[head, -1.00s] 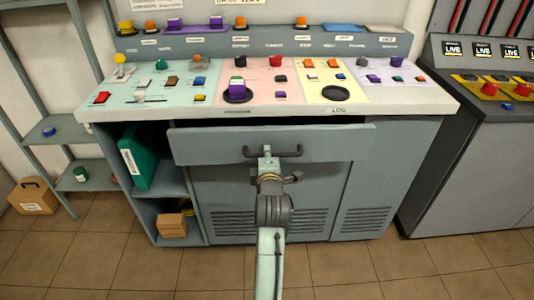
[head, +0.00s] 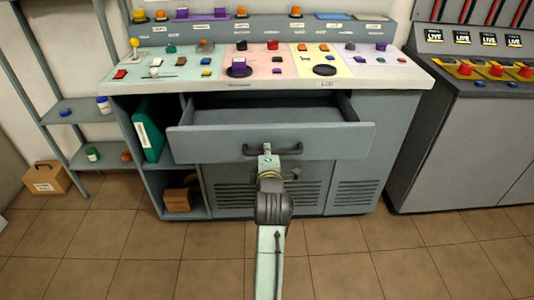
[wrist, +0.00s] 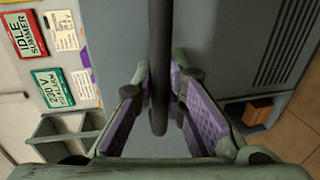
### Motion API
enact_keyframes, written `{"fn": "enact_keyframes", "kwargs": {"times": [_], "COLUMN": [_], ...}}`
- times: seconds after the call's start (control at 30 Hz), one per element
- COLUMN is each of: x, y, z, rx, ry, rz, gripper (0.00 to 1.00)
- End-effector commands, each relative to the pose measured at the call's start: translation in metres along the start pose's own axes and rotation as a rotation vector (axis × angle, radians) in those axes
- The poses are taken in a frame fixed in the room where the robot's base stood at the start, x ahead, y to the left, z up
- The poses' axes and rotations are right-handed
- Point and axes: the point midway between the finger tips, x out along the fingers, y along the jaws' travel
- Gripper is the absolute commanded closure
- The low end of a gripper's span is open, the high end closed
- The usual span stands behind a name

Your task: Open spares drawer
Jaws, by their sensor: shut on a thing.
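The spares drawer (head: 225,146) is a wide grey drawer under the console top, pulled out with its dark interior (head: 265,108) visible from above. The inside looks empty from here. Its dark bar handle (head: 290,149) is on the middle of the front. My gripper (head: 267,152) is at the left half of that handle. In the wrist view the handle (wrist: 160,60) runs between the purple-padded fingers of my gripper (wrist: 160,105), which is shut on it.
The console top (head: 200,84) carries many buttons and knobs. Below left, an open shelf holds a green binder (head: 148,137) and a brown box (head: 177,199). A shelf rack (head: 85,112) stands left, a second console (head: 450,135) right. The tiled floor in front is clear.

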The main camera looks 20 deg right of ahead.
Motion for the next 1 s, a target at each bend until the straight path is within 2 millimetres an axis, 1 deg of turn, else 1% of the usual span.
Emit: {"fn": "enact_keyframes", "kwargs": {"times": [0.27, 0.3, 0.43, 0.73, 0.87, 1.0], "x": [0.000, 0.000, 0.000, -0.001, -0.014, -0.038], "y": [0.001, 0.001, 0.001, 0.001, 0.001, 0.000], "z": [0.000, 0.000, 0.000, 0.000, 0.000, 0.000], "rx": [0.000, 0.000, 0.000, 0.000, 0.000, 0.001], "ry": [-0.001, -0.001, -0.001, 0.000, -0.001, 0.000], "rz": [0.002, 0.002, 0.002, 0.002, 0.003, 0.002], "gripper": [1.00, 0.87, 0.79, 0.79, 0.79, 0.79]}}
